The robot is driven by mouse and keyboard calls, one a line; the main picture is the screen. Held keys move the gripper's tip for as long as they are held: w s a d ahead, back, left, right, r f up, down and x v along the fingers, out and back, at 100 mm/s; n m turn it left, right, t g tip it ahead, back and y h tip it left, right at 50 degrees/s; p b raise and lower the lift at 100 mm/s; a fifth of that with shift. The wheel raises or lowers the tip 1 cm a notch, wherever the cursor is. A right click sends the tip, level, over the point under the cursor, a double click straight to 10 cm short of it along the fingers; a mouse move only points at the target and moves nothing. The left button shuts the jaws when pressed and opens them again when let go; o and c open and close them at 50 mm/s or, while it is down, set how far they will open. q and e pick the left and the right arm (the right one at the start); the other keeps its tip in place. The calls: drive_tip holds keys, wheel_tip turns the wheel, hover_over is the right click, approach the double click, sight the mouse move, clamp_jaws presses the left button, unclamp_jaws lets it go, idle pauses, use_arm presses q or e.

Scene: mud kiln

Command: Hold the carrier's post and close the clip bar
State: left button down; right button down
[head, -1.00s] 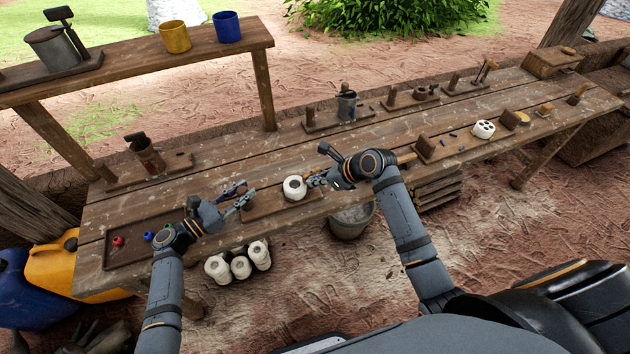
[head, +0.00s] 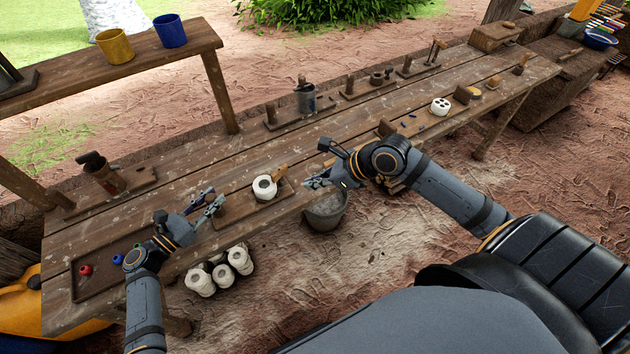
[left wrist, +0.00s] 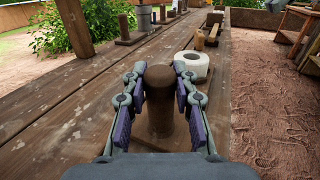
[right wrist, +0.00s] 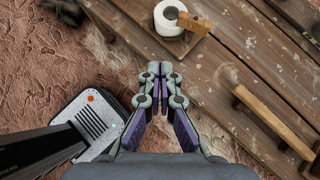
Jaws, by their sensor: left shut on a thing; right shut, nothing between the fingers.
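The carrier is a low wooden base (head: 235,212) at the bench's front edge. Its upright round dark post (left wrist: 160,98) stands between my left gripper's fingers. My left gripper (head: 220,200) is shut on that post. A white ring-shaped piece (head: 265,187) sits on the base to the right of the post; it also shows in the left wrist view (left wrist: 191,66). A light wooden bar (head: 280,173), seemingly the clip bar, is beside the ring and overlaps it in the right wrist view (right wrist: 195,25). My right gripper (head: 308,184) is shut and empty, apart from the ring and bar.
White cylinders (head: 240,260) are below the front edge. A dark tray (head: 95,283) with coloured balls lies at left. Wooden stands line the bench's back. The bench between is mostly clear.

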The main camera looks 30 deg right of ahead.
sight(281, 172)
drive_tip(key=shift+s+r, duration=0.3)
